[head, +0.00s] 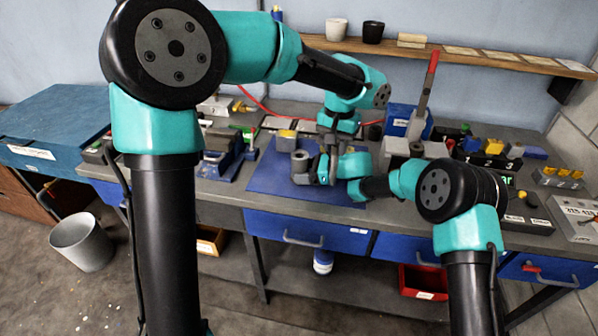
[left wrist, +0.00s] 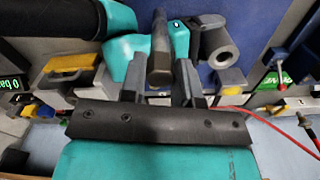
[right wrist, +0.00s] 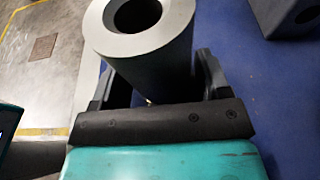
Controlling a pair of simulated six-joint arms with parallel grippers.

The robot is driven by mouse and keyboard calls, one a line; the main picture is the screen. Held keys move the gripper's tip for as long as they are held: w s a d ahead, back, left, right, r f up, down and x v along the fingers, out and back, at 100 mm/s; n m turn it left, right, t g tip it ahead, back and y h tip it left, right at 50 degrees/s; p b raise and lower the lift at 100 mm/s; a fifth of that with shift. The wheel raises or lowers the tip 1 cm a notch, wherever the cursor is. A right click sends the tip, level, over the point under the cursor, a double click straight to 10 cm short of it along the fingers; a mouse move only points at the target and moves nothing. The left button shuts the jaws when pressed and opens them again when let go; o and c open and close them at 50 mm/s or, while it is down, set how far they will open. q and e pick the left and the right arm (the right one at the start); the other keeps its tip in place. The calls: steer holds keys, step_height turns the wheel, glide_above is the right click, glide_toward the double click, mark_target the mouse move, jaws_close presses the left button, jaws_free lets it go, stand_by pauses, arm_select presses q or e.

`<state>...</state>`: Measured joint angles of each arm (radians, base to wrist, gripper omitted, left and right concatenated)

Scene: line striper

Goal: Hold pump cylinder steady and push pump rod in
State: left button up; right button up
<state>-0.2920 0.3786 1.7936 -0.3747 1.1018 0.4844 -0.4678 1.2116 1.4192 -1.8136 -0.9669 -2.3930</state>
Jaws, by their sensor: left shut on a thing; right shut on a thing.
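The pump cylinder, a thick grey cylinder with a round hole in its end face (right wrist: 145,25), is between the fingers of my right gripper (right wrist: 150,72), which is shut on it. In the head view the cylinder (head: 299,160) is above the blue mat, beside my right gripper (head: 312,166). My left gripper (head: 328,158) is just to its right, pointing down. In the left wrist view my left gripper (left wrist: 158,78) is shut on a dark rod-like piece (left wrist: 160,50), apparently the pump rod. The cylinder (left wrist: 217,45) appears to its right there.
The blue mat (head: 262,178) lies on the grey bench. A blue box (head: 402,120) and a red-tipped lever (head: 426,85) stand behind to the right. Blue fixtures (head: 225,155) stand left.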

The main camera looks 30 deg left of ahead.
arm_select(q)
steer(key=w+a+r+n, duration=0.3)
steer(key=w+a+r, duration=0.1)
steer(key=a+r, duration=0.6)
steer(key=a, duration=0.2)
steer(key=shift+a, duration=0.35)
steer(key=shift+w, duration=0.1)
steer(key=shift+f, duration=2.8)
steer(key=shift+f, duration=2.9)
stand_by(0.7)
